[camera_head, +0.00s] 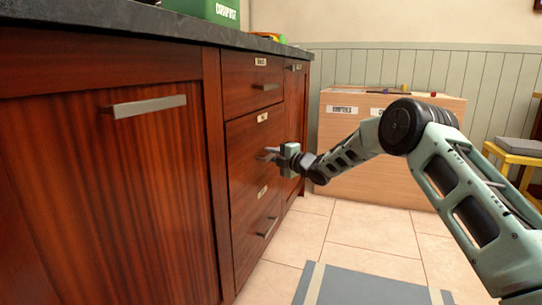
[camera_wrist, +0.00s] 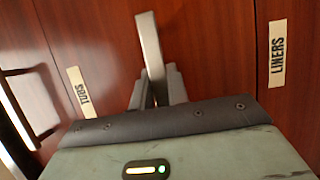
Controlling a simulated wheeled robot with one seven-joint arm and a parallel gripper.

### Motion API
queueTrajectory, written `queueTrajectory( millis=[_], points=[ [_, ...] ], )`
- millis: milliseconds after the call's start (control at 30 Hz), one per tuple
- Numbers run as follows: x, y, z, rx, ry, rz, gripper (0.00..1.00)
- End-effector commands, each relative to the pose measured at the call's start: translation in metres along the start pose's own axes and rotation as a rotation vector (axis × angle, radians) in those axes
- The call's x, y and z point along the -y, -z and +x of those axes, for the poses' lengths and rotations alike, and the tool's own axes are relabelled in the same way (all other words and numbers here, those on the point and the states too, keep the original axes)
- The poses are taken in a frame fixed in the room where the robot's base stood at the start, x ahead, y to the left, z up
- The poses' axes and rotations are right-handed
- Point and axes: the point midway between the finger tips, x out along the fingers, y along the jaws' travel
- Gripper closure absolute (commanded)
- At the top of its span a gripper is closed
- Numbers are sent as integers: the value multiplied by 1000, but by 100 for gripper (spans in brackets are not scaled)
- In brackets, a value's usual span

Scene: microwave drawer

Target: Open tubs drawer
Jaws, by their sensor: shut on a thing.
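The tubs drawer (camera_head: 245,150) is the middle one in a stack of three dark red wooden drawers. Its TUBS label shows in the wrist view (camera_wrist: 80,92), to the left of the handle. My gripper (camera_head: 275,155) is at this drawer's front in the head view. It is shut on the metal bar handle (camera_wrist: 150,45), which stands between its fingers in the wrist view. The drawer front looks flush with its neighbours. Part of the handle is hidden by my fingers.
The drawer below has a LINERS label (camera_wrist: 277,53) and its own handle (camera_head: 268,228). Another drawer (camera_head: 245,80) is above. A cabinet door (camera_head: 110,190) is at left. A wooden box unit (camera_head: 350,105) stands behind my arm. A grey mat (camera_head: 370,288) lies on the open tiled floor.

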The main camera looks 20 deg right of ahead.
Motion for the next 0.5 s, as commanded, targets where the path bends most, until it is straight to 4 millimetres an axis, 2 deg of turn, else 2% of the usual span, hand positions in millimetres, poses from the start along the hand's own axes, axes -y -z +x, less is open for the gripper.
queueTrajectory(
  millis=[167,267,500],
  points=[
    [-1,-11,-25,3,2,-1,100],
    [-1,-22,-48,4,4,-1,100],
    [-2,-52,-124,5,4,1,100]
  ],
)
